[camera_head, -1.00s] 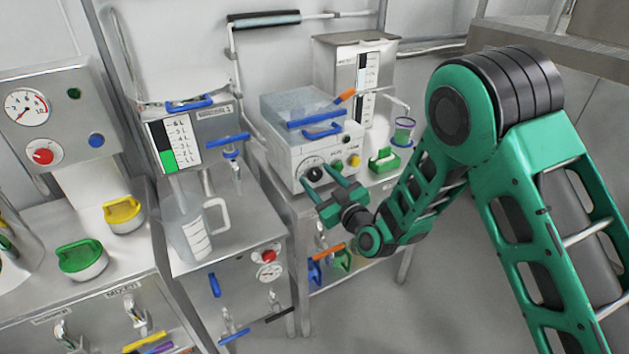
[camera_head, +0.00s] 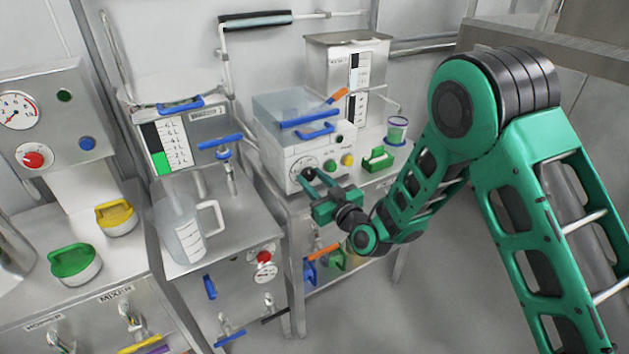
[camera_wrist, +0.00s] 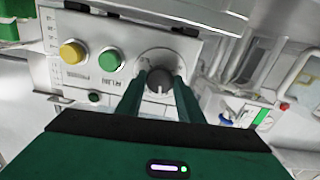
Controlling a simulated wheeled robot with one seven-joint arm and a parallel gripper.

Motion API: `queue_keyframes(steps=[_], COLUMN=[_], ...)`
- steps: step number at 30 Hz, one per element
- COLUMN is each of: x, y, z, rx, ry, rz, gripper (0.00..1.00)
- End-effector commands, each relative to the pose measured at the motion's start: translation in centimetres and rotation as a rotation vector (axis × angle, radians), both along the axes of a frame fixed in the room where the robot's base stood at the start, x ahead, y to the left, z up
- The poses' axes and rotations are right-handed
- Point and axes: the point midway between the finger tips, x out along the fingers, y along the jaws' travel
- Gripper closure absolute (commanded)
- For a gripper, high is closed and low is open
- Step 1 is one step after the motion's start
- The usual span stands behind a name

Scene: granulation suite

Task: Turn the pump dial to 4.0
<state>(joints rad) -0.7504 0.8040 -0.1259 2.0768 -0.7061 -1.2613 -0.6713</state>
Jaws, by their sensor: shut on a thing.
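The pump (camera_head: 278,150) is a white box with a clear lid and blue handles on the bench, in the middle of the head view. Its dial is a dark round knob, seen in the wrist view (camera_wrist: 158,80) on a light round scale. My gripper (camera_head: 309,182) is at the pump's front face, its green fingers on either side of the knob. In the wrist view my gripper (camera_wrist: 160,92) is shut on the dial. The scale numbers are too small to read, and the fingers hide part of the scale.
Beside the dial are a green button (camera_wrist: 110,60) and a yellow button (camera_wrist: 73,52). A green-handled object (camera_head: 378,159) and a green-banded clear cup (camera_head: 397,130) are right of the pump. A clear jug (camera_head: 181,232) stands on the left bench. Open floor lies below my arm.

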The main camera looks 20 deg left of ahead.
Motion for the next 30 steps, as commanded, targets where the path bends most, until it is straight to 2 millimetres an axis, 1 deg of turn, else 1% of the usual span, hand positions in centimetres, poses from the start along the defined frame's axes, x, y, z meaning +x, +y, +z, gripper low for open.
queue_keyframes(steps=[1,30], x=[0.32,0.56], y=[-0.24,-0.37], z=[0.02,-0.01], rx=[0.026,0.628], ry=[0.028,0.724], rz=[-0.005,-0.008], gripper=[0.88,0.88])
